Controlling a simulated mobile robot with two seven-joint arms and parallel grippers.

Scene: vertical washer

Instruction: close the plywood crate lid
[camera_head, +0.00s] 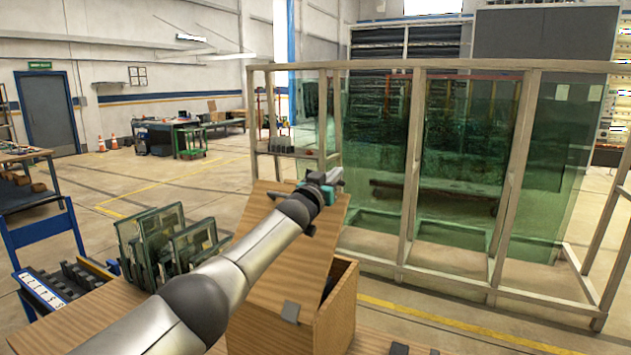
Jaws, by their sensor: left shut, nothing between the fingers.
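The plywood crate (337,312) stands on a wooden bench top in the lower middle of the view. Its plywood lid (290,262) is raised and tilted, and part of the dark opening shows at the lid's right side. A small grey plate (290,311) sits at the lid's lower edge. My left arm crosses in front of the lid and hides part of it and of the crate. My left gripper (335,177) is shut and empty, near the lid's upper edge; I cannot tell whether it touches it. My right gripper is not in view.
A rack of glass panes (165,240) stands left of the crate. A large wooden frame with green glass (460,145) stands behind to the right. A blue metal frame (40,235) is at the left. Open floor (110,185) lies behind the bench.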

